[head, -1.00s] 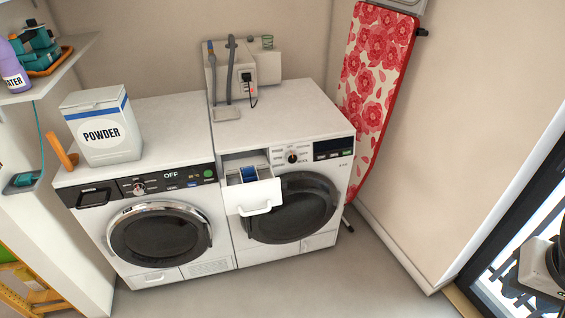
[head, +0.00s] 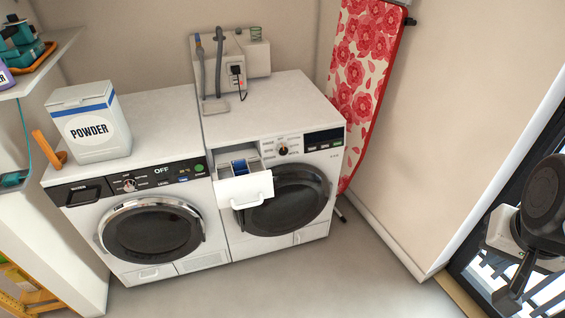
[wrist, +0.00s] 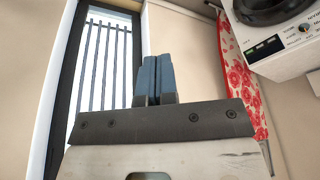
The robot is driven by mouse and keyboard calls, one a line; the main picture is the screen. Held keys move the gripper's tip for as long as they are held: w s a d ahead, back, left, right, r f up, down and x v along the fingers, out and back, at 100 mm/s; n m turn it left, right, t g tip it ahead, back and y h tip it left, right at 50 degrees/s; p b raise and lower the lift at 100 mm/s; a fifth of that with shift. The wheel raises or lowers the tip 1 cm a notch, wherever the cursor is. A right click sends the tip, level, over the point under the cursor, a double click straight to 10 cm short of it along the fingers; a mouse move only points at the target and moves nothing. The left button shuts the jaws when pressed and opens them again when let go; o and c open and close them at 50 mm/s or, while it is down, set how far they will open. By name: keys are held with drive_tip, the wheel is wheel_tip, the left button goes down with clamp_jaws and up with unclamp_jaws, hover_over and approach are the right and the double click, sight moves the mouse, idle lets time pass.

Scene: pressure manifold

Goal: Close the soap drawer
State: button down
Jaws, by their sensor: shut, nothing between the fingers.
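The soap drawer (head: 246,189) is pulled out from the upper left of the right-hand washing machine (head: 290,211). It is white, with a handle on its front and a blue insert (head: 239,166) inside. My gripper shows in the wrist view (wrist: 154,62), with its two blue-grey fingers together and nothing between them. In that view it is apart from the machine, which shows at the upper right, and the drawer is not visible there. In the head view part of my arm shows at the right edge, far from the drawer; the fingertips are not clear there.
A second machine (head: 151,231) stands to the left, with a powder box (head: 90,124) on top. A floral ironing board (head: 363,75) leans on the wall at right. A barred glass door (head: 540,270) is at far right. The floor in front of the machines looks clear.

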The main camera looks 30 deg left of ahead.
sight(250, 191)
drive_tip(key=w+a+f+m+t+y, duration=0.1)
drive_tip(key=w+a+f+t, duration=0.1)
drive_tip(key=w+a+f, duration=0.35)
drive_tip(key=w+a+f+m+t+y, duration=0.1)
drive_tip(key=w+a+f+m+y, duration=0.15)
drive_tip(key=w+a, duration=0.6)
drive_tip(key=w+a+f+m+t+y, duration=0.15)
drive_tip(key=w+a+f, duration=0.3)
drive_tip(key=a, duration=0.65)
drive_tip(key=s+a+f+m+t+y, duration=0.1)
drive_tip(key=s+a+f, duration=0.3)
drive_tip(key=a+f, duration=0.5)
drive_tip(key=s+a+f+m+t+y, duration=0.2)
drive_tip(key=s+a+f+y, duration=0.2)
drive_tip(key=a+f, duration=0.6)
drive_tip(key=s+a, duration=0.1)
drive_tip(key=a, duration=0.5)
drive_tip(key=shift+s+f+y, duration=0.15)
drive_tip(key=shift+s+y, duration=0.15)
drive_tip(key=shift+w+a, duration=0.1)
drive_tip(key=shift+x, duration=6.9)
drive_tip(key=shift+f, duration=0.1)
